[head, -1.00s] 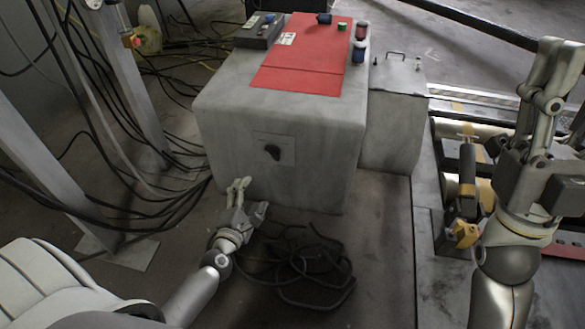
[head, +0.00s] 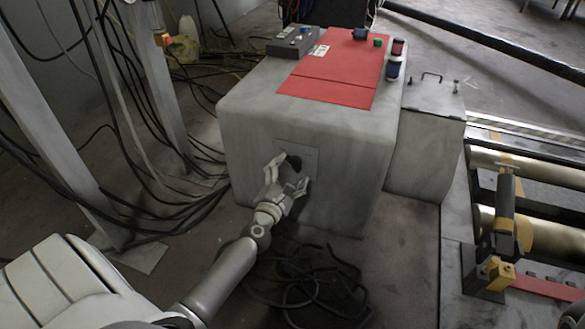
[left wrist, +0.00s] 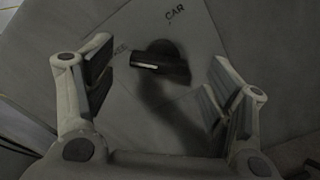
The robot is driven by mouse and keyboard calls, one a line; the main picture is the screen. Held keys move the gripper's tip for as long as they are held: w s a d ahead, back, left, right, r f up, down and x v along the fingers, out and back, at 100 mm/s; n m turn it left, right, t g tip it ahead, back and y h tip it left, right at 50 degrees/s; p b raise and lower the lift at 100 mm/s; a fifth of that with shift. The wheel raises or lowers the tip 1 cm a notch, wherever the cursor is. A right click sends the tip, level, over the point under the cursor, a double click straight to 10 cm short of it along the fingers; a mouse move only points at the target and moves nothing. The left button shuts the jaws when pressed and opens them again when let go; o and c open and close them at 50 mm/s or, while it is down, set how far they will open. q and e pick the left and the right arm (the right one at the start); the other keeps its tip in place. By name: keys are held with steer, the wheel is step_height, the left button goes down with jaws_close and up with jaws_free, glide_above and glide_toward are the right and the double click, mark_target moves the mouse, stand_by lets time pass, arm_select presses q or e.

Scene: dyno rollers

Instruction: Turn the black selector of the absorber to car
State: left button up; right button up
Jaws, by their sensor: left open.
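The black selector (left wrist: 162,62) sits on a grey plate (left wrist: 175,30) on the front of the large grey absorber (head: 250,120). In the left wrist view its light-marked end points left, toward a partly hidden label. The word CAR is printed at the upper right of it. The selector also shows in the head view (head: 294,161), partly covered by my gripper. My left gripper (head: 288,168) is open in front of the selector. In the left wrist view its fingers (left wrist: 165,85) stand to either side of the selector, apart from it. My right gripper is out of view.
Black cables (head: 305,285) lie coiled on the floor below. A metal post (head: 50,130) stands left; rollers (head: 545,235) are right.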

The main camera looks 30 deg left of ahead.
mark_target(293, 163)
arm_select(q)
steer(key=shift+x, duration=1.45)
steer(key=c, duration=1)
